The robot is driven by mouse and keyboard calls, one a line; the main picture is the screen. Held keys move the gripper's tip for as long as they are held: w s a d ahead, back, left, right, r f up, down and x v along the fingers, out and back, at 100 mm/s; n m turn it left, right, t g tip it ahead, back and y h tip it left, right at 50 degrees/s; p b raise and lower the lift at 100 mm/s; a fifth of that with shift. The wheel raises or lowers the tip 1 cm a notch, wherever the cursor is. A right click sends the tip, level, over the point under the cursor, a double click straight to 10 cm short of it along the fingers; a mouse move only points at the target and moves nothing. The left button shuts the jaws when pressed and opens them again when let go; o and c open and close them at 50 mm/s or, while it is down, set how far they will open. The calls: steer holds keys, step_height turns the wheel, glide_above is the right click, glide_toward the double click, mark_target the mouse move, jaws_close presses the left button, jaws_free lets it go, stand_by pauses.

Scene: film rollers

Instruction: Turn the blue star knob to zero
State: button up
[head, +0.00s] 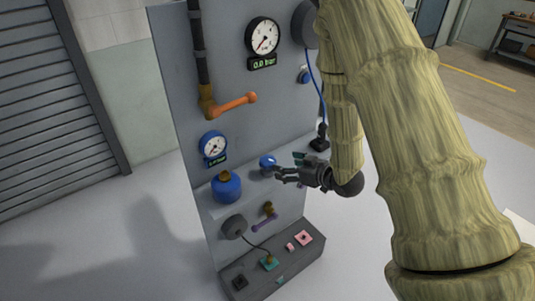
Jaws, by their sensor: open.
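A small blue knob (267,161), which looks like the blue star knob, sticks out from the grey panel at mid height. Its lobes and any scale marks are too small to read. My gripper (279,174) is open, just right of and slightly below the knob, with its fingers pointing left towards it. I cannot tell whether a fingertip touches the knob. Another small blue fitting (304,76) sits higher on the panel, partly beside my arm.
The panel (235,120) carries a white gauge (263,36), a blue gauge (213,146), an orange lever (235,104) and a blue canister (226,187). A purple-handled valve (264,222) and a button box (280,262) are below. Floor at left is clear.

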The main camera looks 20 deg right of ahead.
mark_target(270, 161)
steer(key=p+x, duration=0.3)
steer(key=x, duration=0.7)
steer(key=shift+w+a, duration=0.2)
steer(key=shift+w, duration=0.1)
steer(key=c, duration=1)
